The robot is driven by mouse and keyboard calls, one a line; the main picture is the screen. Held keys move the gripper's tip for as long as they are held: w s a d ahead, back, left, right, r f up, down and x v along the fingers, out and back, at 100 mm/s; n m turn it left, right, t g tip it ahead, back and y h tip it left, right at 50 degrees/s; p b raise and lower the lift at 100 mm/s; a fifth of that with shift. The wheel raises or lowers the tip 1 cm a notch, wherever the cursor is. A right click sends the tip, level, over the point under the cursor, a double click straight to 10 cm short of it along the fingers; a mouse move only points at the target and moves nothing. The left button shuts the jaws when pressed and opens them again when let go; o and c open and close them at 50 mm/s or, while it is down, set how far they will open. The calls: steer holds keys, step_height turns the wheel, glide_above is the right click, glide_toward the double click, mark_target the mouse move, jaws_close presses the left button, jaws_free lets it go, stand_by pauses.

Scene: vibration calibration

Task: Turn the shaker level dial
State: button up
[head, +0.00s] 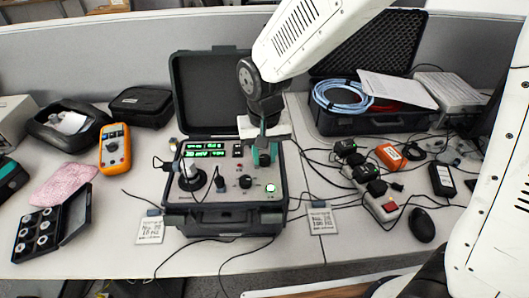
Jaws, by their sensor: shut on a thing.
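My gripper (265,163) points down over the right part of the panel. Its teal fingers are shut on a dark knob, which I take to be the shaker level dial. The fingers hide most of this knob, so its mark and setting cannot be read. Green displays (204,149) are lit at the upper left of the panel. A smaller knob with a red mark (245,181) and a green-lit button (270,188) lie below the gripper.
A round shaker mount (192,179) with a pale upright part and a black plug (220,182) stand left on the panel. The raised lid (208,95) is behind. An orange multimeter (115,148) is left; a power strip (378,198) and cables are right.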

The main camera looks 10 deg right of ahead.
mark_target(264, 157)
steer(key=n, duration=0.3)
steer(key=shift+n, duration=2.2)
steer(key=o, duration=1)
step_height(264, 157, up, 8)
steer(key=shift+f, duration=0.1)
